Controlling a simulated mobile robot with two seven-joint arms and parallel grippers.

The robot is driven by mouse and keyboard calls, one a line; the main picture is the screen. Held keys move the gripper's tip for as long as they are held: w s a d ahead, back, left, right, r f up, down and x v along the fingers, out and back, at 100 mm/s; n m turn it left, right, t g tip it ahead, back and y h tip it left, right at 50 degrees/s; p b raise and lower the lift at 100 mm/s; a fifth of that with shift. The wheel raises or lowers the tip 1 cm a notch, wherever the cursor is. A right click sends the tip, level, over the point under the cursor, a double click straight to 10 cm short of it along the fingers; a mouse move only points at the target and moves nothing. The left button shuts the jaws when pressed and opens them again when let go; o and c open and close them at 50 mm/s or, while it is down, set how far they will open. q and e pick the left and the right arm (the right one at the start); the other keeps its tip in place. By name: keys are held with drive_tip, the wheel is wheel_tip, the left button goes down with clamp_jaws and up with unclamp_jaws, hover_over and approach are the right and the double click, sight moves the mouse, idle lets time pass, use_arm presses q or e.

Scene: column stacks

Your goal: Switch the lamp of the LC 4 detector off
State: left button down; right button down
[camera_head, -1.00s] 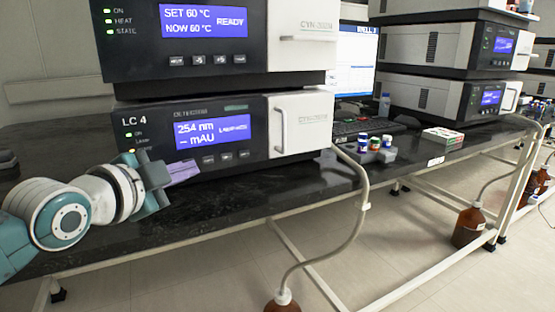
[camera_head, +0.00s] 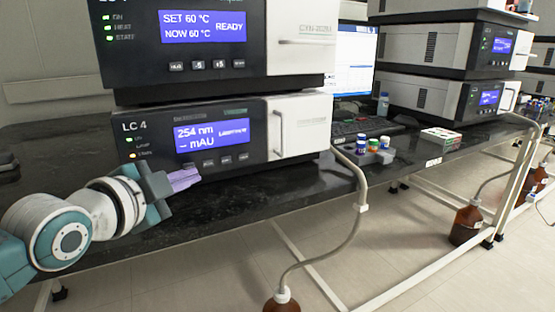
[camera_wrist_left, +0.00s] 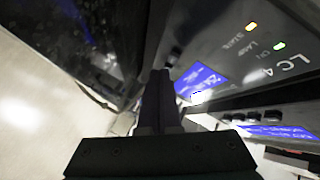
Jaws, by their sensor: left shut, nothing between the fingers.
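The LC 4 detector (camera_head: 158,128) is the lower unit of the left stack, with a dark front panel. Its blue screen (camera_head: 212,135) reads 254 nm and dashes before mAU; the small text beside it is too blurred to read surely. Several buttons (camera_head: 226,161) sit below the screen. The ON light is green, the STATE light (camera_head: 132,156) is orange, and the LAMP light looks dark. My left gripper (camera_head: 188,178) is shut and empty, just below and in front of the panel's lower edge, apart from the buttons. The wrist view also shows its fingers (camera_wrist_left: 158,100) near the panel.
An oven unit (camera_head: 185,45) reading 60 °C stands on top of the detector. A white door with a handle (camera_head: 279,134) is right of the screen. The black bench (camera_head: 250,195) is clear in front. Vials in a rack (camera_head: 373,150) and a tube (camera_head: 355,185) are further right.

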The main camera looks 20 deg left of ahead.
use_arm(q)
drive_tip(key=s+d+p, duration=0.2)
drive_tip(key=d+p, duration=0.1)
drive_tip(key=shift+s+r, duration=0.15)
drive_tip(key=shift+s, duration=0.05)
drive_tip(key=shift+s+d, duration=0.45)
idle(0.5)
drive_tip(key=s+d+r+n+g+h+p, duration=0.1)
drive_tip(key=s+d+r+n+g+p, duration=0.25)
drive_tip(key=s+r+p, duration=0.5)
drive_tip(key=s+d+r+n+g+p, duration=0.2)
drive_tip(key=s+d+r+g+p, duration=0.15)
drive_tip(key=s+r+p, duration=0.55)
drive_tip(key=s+d+r+n+g+h+p, duration=0.1)
drive_tip(key=s+d+r+n+g+p, duration=0.15)
drive_tip(key=s+r+g+p, duration=0.55)
wheel_tip(320, 180, up, 34)
drive_tip(key=t+p, duration=0.3)
drive_tip(key=p, duration=3.5)
drive_tip(key=shift+w+a+n+p, duration=0.2)
drive_tip(key=shift+w+n+p, duration=0.1)
drive_tip(key=shift+w, duration=0.1)
